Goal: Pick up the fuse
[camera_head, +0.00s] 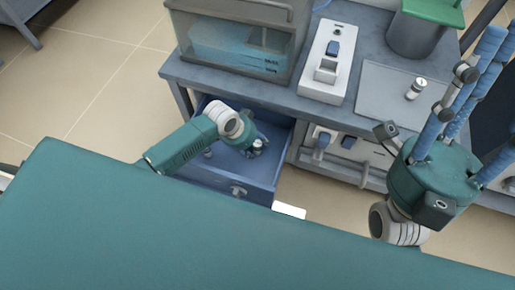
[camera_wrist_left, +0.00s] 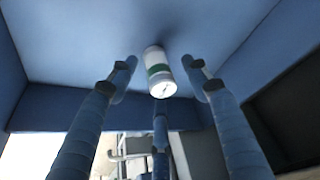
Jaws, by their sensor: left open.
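The fuse (camera_wrist_left: 160,72), a small white cylinder with a green band, is in the blue drawer in the left wrist view. Its pale end faces the camera. In the head view a white end of it (camera_head: 258,143) shows beside my left gripper (camera_head: 252,141), which reaches down into the open drawer (camera_head: 230,180). The left gripper is open, its fingers spread around the fuse with visible gaps at the sides. A third finger shows below it. My right gripper (camera_head: 482,65) is raised at the right, its blue fingers apart and empty.
The grey bench (camera_head: 340,110) carries a glass-fronted case (camera_head: 240,45), a white switch unit (camera_head: 328,62), a green-topped container (camera_head: 418,30) and another small white cylinder (camera_head: 416,88) on a grey plate. Drawer walls stand close around the left gripper.

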